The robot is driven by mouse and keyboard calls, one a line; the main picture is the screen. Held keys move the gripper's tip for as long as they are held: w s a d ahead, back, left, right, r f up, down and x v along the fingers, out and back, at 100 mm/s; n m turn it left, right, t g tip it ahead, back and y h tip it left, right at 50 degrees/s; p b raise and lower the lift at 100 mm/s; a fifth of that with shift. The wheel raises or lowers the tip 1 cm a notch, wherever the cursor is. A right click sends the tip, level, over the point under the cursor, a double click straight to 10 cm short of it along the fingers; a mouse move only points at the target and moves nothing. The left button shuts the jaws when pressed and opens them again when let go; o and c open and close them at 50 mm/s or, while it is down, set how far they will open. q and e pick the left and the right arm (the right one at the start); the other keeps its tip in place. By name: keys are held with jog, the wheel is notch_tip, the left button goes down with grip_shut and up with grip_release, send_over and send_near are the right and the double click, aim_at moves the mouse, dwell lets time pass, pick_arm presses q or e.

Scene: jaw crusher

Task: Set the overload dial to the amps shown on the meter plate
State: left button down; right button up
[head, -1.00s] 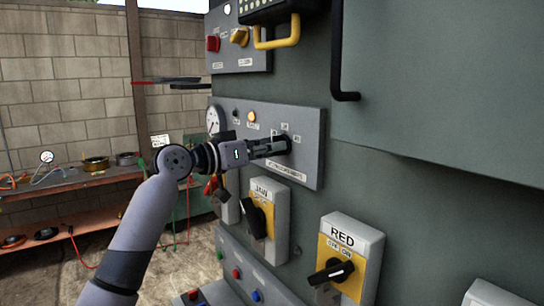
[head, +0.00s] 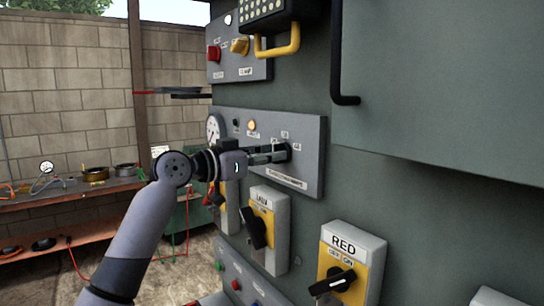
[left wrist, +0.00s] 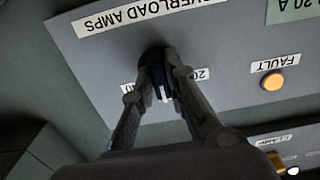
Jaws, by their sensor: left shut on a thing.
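The dark overload dial (left wrist: 158,72) with a white pointer mark sits on the grey "OVERLOAD AMPS" panel (left wrist: 100,60), which appears upside down in the left wrist view. My left gripper (left wrist: 160,80) is shut on the dial, one finger on each side. In the head view the gripper (head: 284,152) reaches the panel (head: 312,178) from the left and largely hides the dial. A "20" label (left wrist: 197,75) and another partly hidden number label (left wrist: 129,88) stand beside the dial. A pale green plate (left wrist: 292,9), cut by the frame edge, shows "20 A". My right gripper is not in view.
A round meter (head: 213,128) and a lit orange fault lamp (head: 252,125) are on the same panel. Rotary switch boxes (head: 268,204) and (head: 354,248) project below. A yellow handle (head: 279,46) and a dark bar handle (head: 341,99) stick out above. A workbench (head: 70,190) stands at left.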

pick_arm(q)
jog(key=c, duration=1.6)
grip_release()
jog(key=v, duration=1.2)
